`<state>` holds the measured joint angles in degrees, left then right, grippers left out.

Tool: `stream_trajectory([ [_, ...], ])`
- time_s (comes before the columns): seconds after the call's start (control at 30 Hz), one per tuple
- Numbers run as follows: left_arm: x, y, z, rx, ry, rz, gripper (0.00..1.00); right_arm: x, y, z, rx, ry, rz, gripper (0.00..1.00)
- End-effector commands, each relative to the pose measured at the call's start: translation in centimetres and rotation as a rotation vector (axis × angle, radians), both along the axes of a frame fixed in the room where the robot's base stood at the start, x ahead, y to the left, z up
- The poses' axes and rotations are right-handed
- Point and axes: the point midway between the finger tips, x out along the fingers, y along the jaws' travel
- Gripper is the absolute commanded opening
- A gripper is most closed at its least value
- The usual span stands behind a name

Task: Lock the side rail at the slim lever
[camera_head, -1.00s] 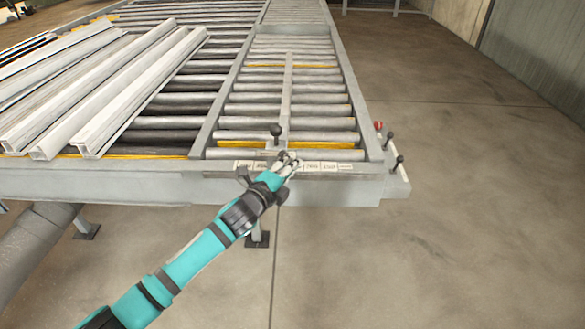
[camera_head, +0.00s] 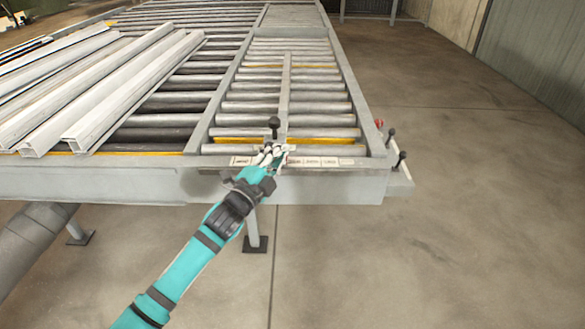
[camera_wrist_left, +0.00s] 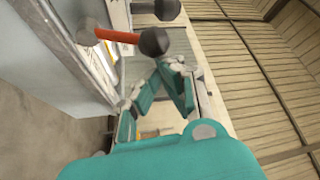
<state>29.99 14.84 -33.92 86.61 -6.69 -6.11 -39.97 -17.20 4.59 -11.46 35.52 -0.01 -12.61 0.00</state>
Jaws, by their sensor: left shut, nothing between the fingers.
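My left gripper (camera_head: 271,152) is shut and empty. It is at the front edge of the roller bench, just below an upright dark ball-knobbed lever (camera_head: 274,123) in the head view. A grey lengthwise rail (camera_head: 287,84) runs back over the rollers behind that knob. In the left wrist view, the teal fingers (camera_wrist_left: 170,66) point up the picture. A second dark knob (camera_wrist_left: 165,8) shows at the top edge. I cannot tell which lever the task means. My right gripper is not in view.
Two more dark-knobbed levers (camera_head: 402,156) and a red knob (camera_head: 379,123) sit at the bench's right corner. A label strip (camera_head: 320,162) runs along the front edge. Long pale profiles (camera_head: 110,95) lie at left. The floor at right is clear.

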Motion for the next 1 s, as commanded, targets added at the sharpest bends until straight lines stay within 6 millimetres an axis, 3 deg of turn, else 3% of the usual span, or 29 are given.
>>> stream_trajectory([
  [0.03,0.0,0.2,-0.5,-0.032,0.001,0.001,0.00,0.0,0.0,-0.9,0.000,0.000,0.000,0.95],
  [0.3,0.0,1.1,0.0,-0.160,0.001,-0.001,0.00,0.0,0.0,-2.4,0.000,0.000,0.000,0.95],
  [1.0,0.0,1.4,0.3,-0.206,0.000,-0.001,0.00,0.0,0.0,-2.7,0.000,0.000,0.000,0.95],
])
